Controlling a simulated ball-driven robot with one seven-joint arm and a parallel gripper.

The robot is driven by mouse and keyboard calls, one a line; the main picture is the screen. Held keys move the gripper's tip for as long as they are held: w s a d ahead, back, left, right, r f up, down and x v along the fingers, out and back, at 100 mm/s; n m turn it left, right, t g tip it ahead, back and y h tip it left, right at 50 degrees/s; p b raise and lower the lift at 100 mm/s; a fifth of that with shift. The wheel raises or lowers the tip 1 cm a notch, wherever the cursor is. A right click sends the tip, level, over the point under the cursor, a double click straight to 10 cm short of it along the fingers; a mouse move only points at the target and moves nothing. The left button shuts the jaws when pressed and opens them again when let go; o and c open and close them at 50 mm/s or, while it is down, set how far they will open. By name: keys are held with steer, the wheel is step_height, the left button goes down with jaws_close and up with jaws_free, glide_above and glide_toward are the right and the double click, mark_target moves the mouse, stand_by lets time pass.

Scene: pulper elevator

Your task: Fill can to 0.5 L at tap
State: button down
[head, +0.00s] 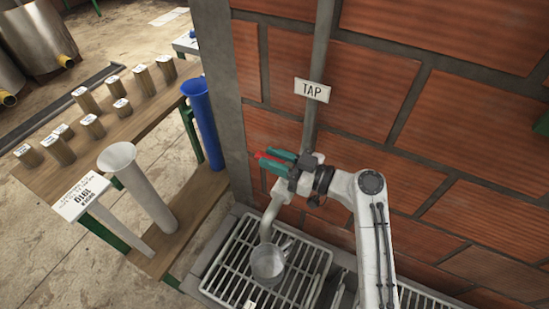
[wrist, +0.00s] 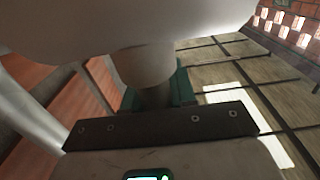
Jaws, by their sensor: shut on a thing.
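A small metal can (head: 266,265) stands upright on the drain grate, under the pale tap spout (head: 271,214). Its water level cannot be made out, and no stream can be made out between spout and can. My gripper (head: 276,159), with green fingers, is above the spout against the wall pipe. It is shut on the red tap handle (head: 261,154), whose red end shows at the fingertips. In the wrist view, the green fingers lie either side of a pale rounded part (wrist: 150,65) that hides their tips.
The TAP sign (head: 312,90) hangs on the wall pipe above my gripper. The brick wall (head: 470,90) is close on the right. A wooden bench (head: 150,120) with several labelled cylinders, a blue tube (head: 206,120) and a white funnel tube (head: 145,190) stands left.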

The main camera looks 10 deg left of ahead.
steer(key=shift+f+n+g+b, duration=0.25)
steer(key=shift+g+b, duration=0.25)
steer(key=shift+b, duration=0.45)
steer(key=shift+s+n+b, duration=0.1)
steer(key=shift+n+b, duration=0.15)
steer(key=shift+b, duration=0.3)
steer(key=g+b, duration=0.1)
steer(key=b, duration=0.1)
steer(key=n+g+b, duration=0.1)
steer(key=b, duration=0.1)
steer(key=shift+s+f+n+g+y, duration=0.1)
steer(key=shift+s+n+g+y, duration=0.1)
steer(key=shift+n+g+y, duration=0.15)
steer(key=n+g+b, duration=0.1)
steer(key=b, duration=0.1)
steer(key=g+b, duration=0.2)
steer(key=s+n+g+b, duration=0.1)
steer(key=shift+r+n+g+b, duration=0.25)
steer(key=shift+n+g+b, duration=0.1)
steer(key=shift+b, duration=0.05)
steer(key=shift+s+r+g, duration=0.1)
steer(key=shift+g, duration=0.2)
steer(key=c, duration=1)
jaws_free()
